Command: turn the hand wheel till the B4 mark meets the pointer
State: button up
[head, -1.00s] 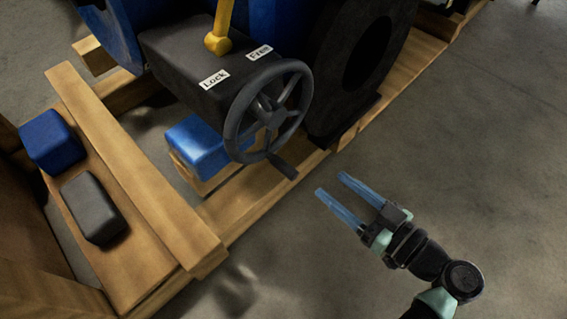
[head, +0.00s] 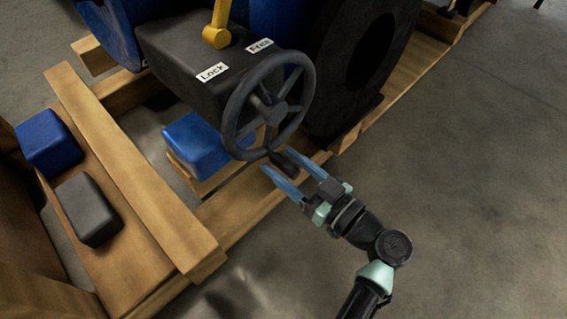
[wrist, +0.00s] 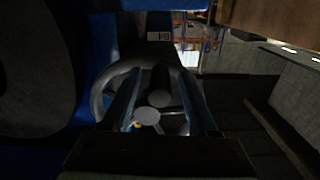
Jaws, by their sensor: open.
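The dark grey hand wheel (head: 233,112) with several spokes stands on the front of a black box (head: 190,55) in the head view. Its crank handle (head: 297,158) sticks out at the bottom of the rim. My gripper (head: 282,170) is open, its two blue fingers at the handle, one on each side as far as I can tell. In the wrist view the handle (wrist: 160,84) shows between the fingers, with the wheel rim (wrist: 101,96) behind. I cannot tell if the fingers touch it.
A yellow lever (head: 217,34) rises from the box by the Lock label (head: 212,72) and Free label (head: 260,45). A wooden frame (head: 150,190) lies below and left, with a blue block (head: 48,143) and a grey block (head: 88,208). The floor at right is clear.

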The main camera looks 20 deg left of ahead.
jog(key=shift+w+a, duration=0.1)
jog(key=shift+a, duration=0.25)
grip_shut()
dwell(1.2)
